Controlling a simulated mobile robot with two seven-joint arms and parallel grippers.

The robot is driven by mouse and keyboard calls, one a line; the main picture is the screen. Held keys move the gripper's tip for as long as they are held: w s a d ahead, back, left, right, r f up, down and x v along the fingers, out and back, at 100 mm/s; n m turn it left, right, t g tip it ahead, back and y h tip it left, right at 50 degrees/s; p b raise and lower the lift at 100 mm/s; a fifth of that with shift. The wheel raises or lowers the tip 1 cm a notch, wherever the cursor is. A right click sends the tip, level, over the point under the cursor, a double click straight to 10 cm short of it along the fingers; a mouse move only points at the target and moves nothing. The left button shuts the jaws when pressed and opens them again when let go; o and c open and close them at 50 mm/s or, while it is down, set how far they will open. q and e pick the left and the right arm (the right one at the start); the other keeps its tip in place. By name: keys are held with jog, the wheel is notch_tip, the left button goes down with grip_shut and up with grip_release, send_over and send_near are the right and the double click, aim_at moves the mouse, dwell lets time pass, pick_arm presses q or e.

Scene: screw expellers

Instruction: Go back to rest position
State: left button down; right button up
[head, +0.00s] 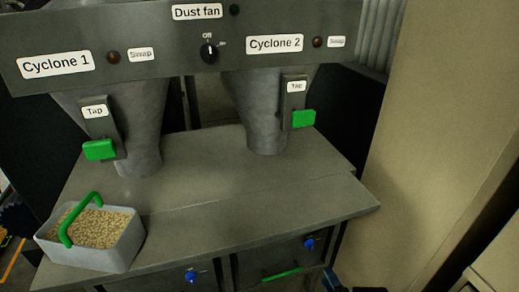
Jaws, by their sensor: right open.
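My right gripper (334,280) shows only in part at the bottom edge of the head view, right of the middle. It is dark, small and cut off by the frame, and it is open. It is in front of the counter, low and to the right of the green drawer handle (282,275), and I see nothing held in it. My left gripper is not in view.
A grey bin (112,251) of pale pellets with a green handle stands at the counter's left front. The metal counter (240,190) is otherwise clear below two cyclones with green taps (100,149) (304,118). A beige cabinet (440,120) stands close on the right.

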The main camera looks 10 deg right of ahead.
jog(key=s+a+f+m+g+h, duration=0.2)
jog(key=s+a+f+m+g, duration=0.7)
jog(key=s+f+m, duration=0.55)
jog(key=s+a+r+m+g+y, duration=0.2)
jog(key=s+a+m+g+y, duration=0.2)
jog(key=s+a+m+g, duration=0.6)
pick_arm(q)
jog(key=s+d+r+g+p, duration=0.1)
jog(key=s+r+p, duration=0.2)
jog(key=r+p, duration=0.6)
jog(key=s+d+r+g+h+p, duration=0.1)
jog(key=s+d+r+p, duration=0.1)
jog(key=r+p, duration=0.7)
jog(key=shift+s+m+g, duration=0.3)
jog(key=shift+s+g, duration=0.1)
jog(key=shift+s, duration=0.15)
pick_arm(e)
jog(key=s+a+r, duration=0.2)
jog(key=s+r, duration=0.2)
jog(key=r, duration=0.5)
jog(key=s+a+r+n, duration=0.1)
jog(key=s+a+r, duration=0.1)
jog(key=r, duration=0.7)
jog(key=shift+s, duration=0.9)
jog(key=shift+f+n, duration=0.1)
jog(key=shift+n, duration=0.15)
